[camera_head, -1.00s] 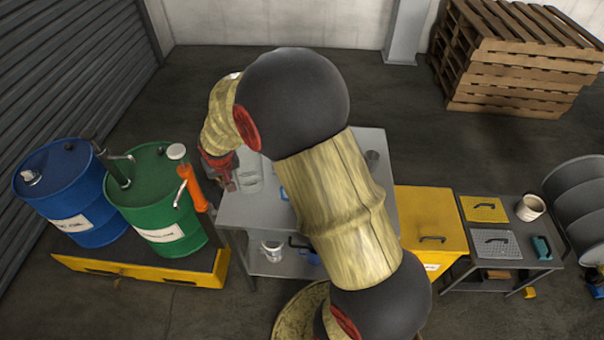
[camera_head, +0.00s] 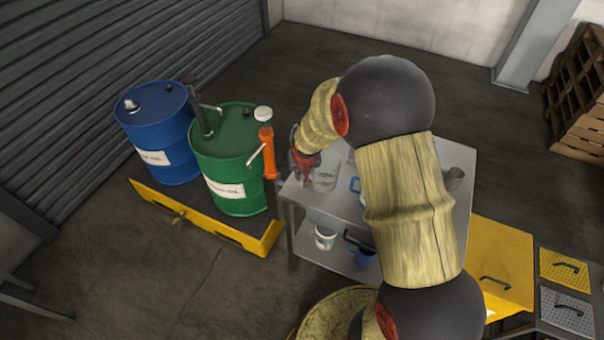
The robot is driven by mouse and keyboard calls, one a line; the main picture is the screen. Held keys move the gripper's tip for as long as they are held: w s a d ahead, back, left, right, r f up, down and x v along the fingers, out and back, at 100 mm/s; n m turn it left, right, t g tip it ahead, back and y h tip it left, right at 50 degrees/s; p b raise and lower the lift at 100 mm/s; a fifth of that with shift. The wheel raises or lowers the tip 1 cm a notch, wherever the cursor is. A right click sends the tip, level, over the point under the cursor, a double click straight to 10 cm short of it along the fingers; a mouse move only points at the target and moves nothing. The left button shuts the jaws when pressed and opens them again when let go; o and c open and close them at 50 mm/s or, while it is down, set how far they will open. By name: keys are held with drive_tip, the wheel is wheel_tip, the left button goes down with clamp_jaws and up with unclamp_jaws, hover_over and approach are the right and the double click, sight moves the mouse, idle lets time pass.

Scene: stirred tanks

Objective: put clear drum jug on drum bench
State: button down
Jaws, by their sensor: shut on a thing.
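A clear jug (camera_head: 325,179) shows at the left end of a grey metal bench (camera_head: 459,155) with a lower shelf, beside the drums. I cannot tell whether it touches the top or is held just above it. My gripper (camera_head: 305,172), with red jaws, is at the jug's left side and shut on it. My arm crosses in front of the bench and hides much of its top. Whether this grey bench is the drum bench, the picture does not settle.
A blue drum (camera_head: 159,130) and a green drum (camera_head: 230,165), with an orange hand pump (camera_head: 268,152), stand on a yellow-edged pallet (camera_head: 200,224) at left. A white jug (camera_head: 324,238) and a blue jug (camera_head: 362,257) are on the lower shelf. A yellow cabinet (camera_head: 497,260) stands at right.

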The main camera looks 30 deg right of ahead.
drive_tip(key=shift+r, duration=0.1)
drive_tip(key=shift+f, duration=0.2)
drive_tip(key=c, duration=2)
unclamp_jaws()
drive_tip(key=shift+o, duration=0.2)
drive_tip(key=shift+r, duration=0.1)
